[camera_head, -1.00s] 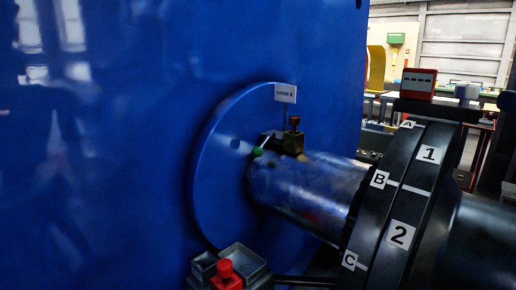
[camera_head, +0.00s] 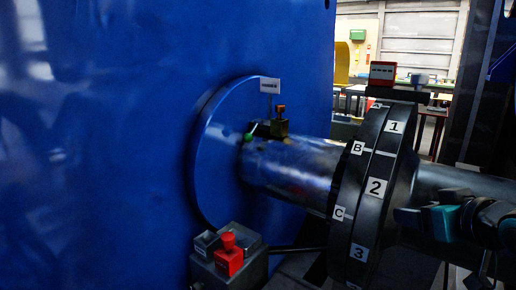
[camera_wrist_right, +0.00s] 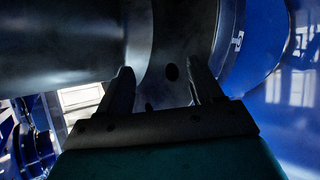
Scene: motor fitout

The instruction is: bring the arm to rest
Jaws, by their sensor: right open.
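My right gripper (camera_head: 408,217), dark with teal on its arm, is at the right of the head view, beside the black coupling (camera_head: 372,212) and in front of the shaft behind it. In the right wrist view its two dark fingers (camera_wrist_right: 159,70) are apart with nothing held between them. The coupling carries labels A, B, C and 1, 2, 3. My left gripper is not in view.
A big blue motor housing (camera_head: 110,140) fills the left. A metal shaft (camera_head: 290,168) runs from it to the coupling. A grey box with a red button (camera_head: 228,241) stands below. A red-framed display (camera_head: 382,72) is above the coupling. Tables stand behind.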

